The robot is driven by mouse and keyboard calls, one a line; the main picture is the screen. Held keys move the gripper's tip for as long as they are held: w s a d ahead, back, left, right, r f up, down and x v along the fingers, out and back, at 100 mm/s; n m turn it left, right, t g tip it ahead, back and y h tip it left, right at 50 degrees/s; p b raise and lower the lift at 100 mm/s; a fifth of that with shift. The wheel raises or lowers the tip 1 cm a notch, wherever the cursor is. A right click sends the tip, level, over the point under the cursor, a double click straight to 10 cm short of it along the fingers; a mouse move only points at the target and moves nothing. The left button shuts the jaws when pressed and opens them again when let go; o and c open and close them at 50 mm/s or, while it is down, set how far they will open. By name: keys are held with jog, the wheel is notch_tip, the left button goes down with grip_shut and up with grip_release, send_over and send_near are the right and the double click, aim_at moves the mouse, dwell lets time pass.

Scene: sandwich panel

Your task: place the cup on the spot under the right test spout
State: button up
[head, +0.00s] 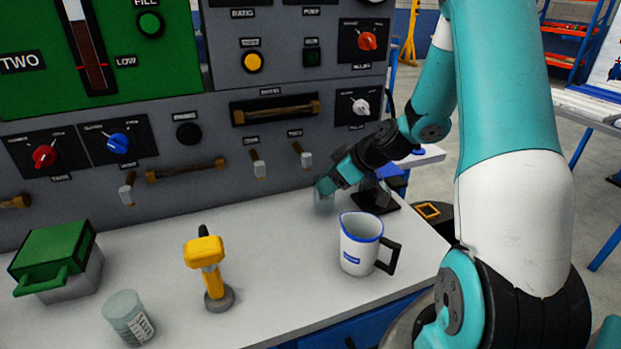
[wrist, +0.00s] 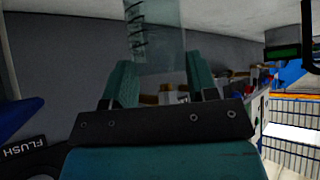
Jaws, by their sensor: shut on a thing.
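My gripper (head: 330,186) is low over the worktop near the panel's right end, shut on a clear cup (head: 323,202). In the wrist view the cup (wrist: 155,40), with dark markings, sits between my fingertips (wrist: 158,78). In the head view, fingers and blur make it unclear whether the cup touches the worktop. Two small pale-tipped fittings, which look like the test spouts, stick out of the panel: a left one (head: 258,165) and a right one (head: 302,155). The cup is right of and below the right one. I cannot make out a marked spot.
A white jug (head: 357,246) with a blue rim stands just in front of my gripper. A yellow-handled tool (head: 206,268), another clear labelled container (head: 129,318) and a green-lidded box (head: 58,262) stand farther left. The worktop (head: 265,230) is clear below the spouts.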

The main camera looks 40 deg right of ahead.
jog(key=shift+w+a, duration=0.25)
jog(key=shift+w, duration=0.25)
jog(key=shift+w+a, duration=0.2)
jog(key=shift+w, duration=0.25)
jog(key=w, duration=0.1)
jog(key=w+a, duration=0.1)
jog(key=shift+w+a+f+p, duration=0.3)
jog(key=shift+f+p, duration=0.1)
jog(key=shift+d+f, duration=0.1)
jog(key=shift+f, duration=0.05)
jog(key=shift+f, duration=0.15)
jog(key=o, duration=1.3)
jog(key=shift+c, duration=0.2)
